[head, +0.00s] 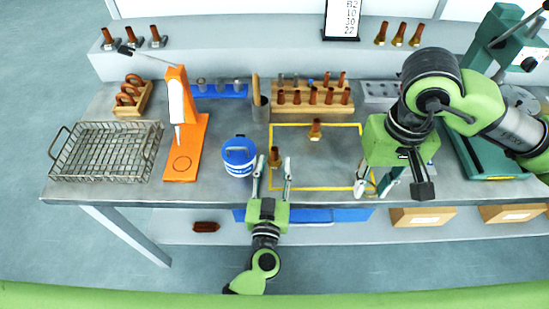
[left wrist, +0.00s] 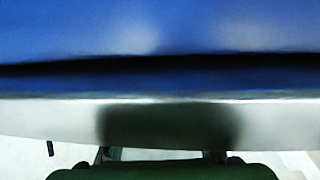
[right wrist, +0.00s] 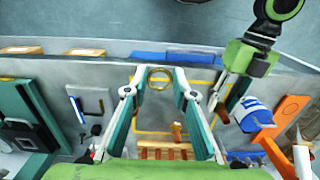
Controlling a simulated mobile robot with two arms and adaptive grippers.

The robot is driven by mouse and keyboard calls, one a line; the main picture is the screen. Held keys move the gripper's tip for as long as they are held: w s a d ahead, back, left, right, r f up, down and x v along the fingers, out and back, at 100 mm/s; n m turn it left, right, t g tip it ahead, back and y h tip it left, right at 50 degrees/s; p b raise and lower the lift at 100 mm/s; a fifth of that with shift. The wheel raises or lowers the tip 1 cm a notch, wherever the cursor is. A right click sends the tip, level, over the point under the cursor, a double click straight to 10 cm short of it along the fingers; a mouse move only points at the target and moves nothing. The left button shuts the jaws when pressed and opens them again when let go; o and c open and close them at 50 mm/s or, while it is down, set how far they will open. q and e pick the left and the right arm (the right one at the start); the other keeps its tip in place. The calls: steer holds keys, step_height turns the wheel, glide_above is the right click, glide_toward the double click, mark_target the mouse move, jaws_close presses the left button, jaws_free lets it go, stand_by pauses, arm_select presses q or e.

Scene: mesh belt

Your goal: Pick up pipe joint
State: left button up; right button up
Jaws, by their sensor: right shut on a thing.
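A copper pipe joint with a brass collar (head: 316,130) stands upright inside the yellow outline on the bench; it also shows in the right wrist view (right wrist: 177,130). Another copper joint (head: 274,157) stands near the outline's left edge, between or just beyond the spread fingers of my left gripper (head: 272,163). That gripper is open, at the bench's front edge. My right gripper (right wrist: 159,84) is shut on a brass ring-shaped end (right wrist: 158,72), seemingly a pipe joint seen end-on. In the head view this piece is mostly hidden. The left wrist view shows only blurred close surfaces.
A wooden rack (head: 310,107) of several joints stands behind the yellow outline (head: 353,125). A blue-and-white tub (head: 239,157), an orange stand (head: 185,150) and a wire basket (head: 105,150) stand left. A green machine (head: 490,150) stands right. The outline's middle is mostly free.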

mark_target(274, 154)
arm_select(q)
steer(key=c, duration=1)
steer(key=shift+r, duration=0.15)
steer(key=shift+r+p, duration=0.5)
steer(key=shift+p, duration=0.25)
step_height(274, 154, up, 3)
steer(key=p, duration=0.3)
steer(key=shift+p, duration=0.3)
steer(key=s+r+p, duration=0.3)
steer(key=s, duration=0.1)
steer(key=s+r+p, duration=0.2)
steer(key=s+r, duration=0.1)
steer(key=s, duration=0.2)
steer(key=s+r+p, duration=0.2)
steer(key=s+p, duration=0.1)
steer(key=s, duration=0.2)
steer(key=shift+r+p, duration=0.3)
steer(key=shift+r, duration=0.1)
